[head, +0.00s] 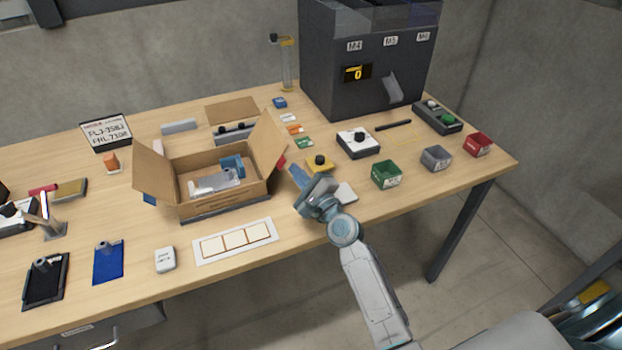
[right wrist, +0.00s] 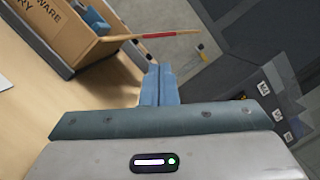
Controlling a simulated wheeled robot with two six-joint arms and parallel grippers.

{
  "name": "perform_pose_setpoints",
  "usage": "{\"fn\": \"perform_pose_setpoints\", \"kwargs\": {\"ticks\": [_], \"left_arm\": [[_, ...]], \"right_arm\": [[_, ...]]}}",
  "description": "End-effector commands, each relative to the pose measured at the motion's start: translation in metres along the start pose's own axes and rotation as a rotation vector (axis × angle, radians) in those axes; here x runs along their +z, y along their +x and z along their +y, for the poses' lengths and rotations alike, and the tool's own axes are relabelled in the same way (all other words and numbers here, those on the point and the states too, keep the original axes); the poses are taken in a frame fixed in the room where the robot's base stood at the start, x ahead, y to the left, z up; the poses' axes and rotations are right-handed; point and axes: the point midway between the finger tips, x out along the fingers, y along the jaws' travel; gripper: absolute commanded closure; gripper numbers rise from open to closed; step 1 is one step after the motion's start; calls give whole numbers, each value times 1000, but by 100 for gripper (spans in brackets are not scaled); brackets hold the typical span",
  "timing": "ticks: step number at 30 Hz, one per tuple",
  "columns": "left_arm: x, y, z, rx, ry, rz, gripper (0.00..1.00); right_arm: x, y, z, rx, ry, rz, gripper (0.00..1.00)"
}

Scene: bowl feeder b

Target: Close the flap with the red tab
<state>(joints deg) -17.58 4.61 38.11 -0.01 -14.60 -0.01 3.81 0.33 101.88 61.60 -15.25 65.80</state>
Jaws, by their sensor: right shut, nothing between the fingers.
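An open cardboard box (head: 225,206) stands on the table. My left gripper is not in view.
A blue part (head: 232,163) and a grey part (head: 214,183) lie in the box. A dark feeder (head: 365,65) stands behind. A white card (head: 236,241) lies in front.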

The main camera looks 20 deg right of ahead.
Motion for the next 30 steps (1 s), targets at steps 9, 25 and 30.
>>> {"fn": "perform_pose_setpoints", "kwargs": {"ticks": [9, 25, 30], "left_arm": [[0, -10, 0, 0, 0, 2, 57], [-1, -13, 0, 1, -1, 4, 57], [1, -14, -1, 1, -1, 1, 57]], "right_arm": [[19, 4, -1, 0, -1, 0, 100], [20, 10, -3, 11, -43, 0, 100], [20, 13, -3, 17, -66, 0, 100]]}}
